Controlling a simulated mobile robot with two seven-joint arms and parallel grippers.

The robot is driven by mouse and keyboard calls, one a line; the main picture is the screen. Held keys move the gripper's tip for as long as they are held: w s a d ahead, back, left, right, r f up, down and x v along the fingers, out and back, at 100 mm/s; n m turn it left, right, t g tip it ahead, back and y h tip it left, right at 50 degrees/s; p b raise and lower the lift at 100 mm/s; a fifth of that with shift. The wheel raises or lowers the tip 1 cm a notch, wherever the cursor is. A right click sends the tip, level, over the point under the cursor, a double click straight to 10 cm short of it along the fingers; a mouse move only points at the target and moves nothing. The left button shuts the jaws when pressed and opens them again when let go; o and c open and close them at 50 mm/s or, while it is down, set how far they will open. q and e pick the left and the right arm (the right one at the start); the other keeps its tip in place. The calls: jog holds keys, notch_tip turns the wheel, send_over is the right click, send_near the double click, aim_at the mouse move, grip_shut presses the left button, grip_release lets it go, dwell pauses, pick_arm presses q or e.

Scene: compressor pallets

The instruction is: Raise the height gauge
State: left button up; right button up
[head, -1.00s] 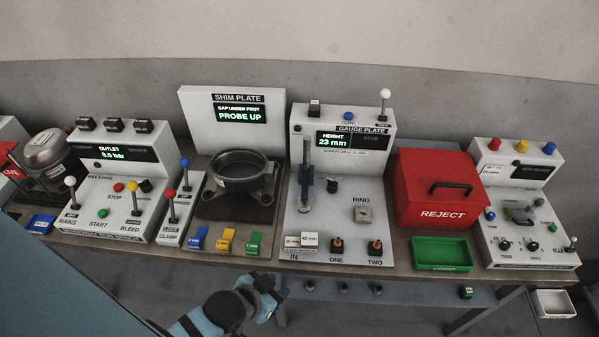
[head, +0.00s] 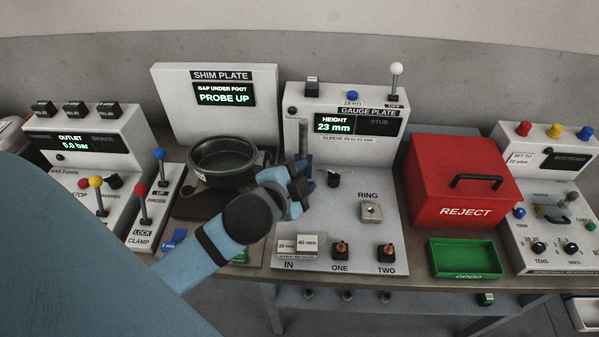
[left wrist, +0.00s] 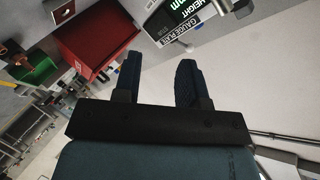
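The height gauge is a thin grey post (head: 303,138) standing on the white gauge plate (head: 345,225). The display (head: 346,123) above it reads HEIGHT 23 mm. My left gripper (head: 298,180) is in front of the lower post in the head view and hides that part and most or all of the blue slider. Whether it touches the post cannot be told. In the left wrist view, the left gripper (left wrist: 158,78) has its two dark fingers apart, with nothing visible between them. My right gripper is not in view.
The shim plate (head: 215,110) with a round dark pot (head: 222,162) stands left of the gauge. A red REJECT box (head: 458,185) and green tray (head: 465,258) are to the right. Knobs (head: 340,252) and two small blocks (head: 297,243) sit at the plate's front.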

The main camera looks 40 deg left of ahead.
pick_arm(q)
jog(key=w+d+r+m+t+h, duration=0.2)
jog(key=r+m+t+h, duration=0.1)
jog(key=r+m, duration=0.2)
jog(key=w+d+r+m+t+h, duration=0.2)
jog(key=w+r+m+t, duration=0.1)
jog(key=r+m, duration=0.25)
jog(key=s+d+r+m+g+h, duration=0.1)
jog(key=d+r+m+g+h, duration=0.4)
jog(key=m+h, duration=0.9)
jog(key=m+g+y, duration=1.4)
jog(key=m+y, duration=0.2)
jog(key=m, duration=1.5)
send_near(301, 174)
jog(key=p+x, duration=0.1)
jog(key=x, duration=0.7)
jog(key=shift+d+f, duration=0.1)
jog(key=shift+f, duration=0.2)
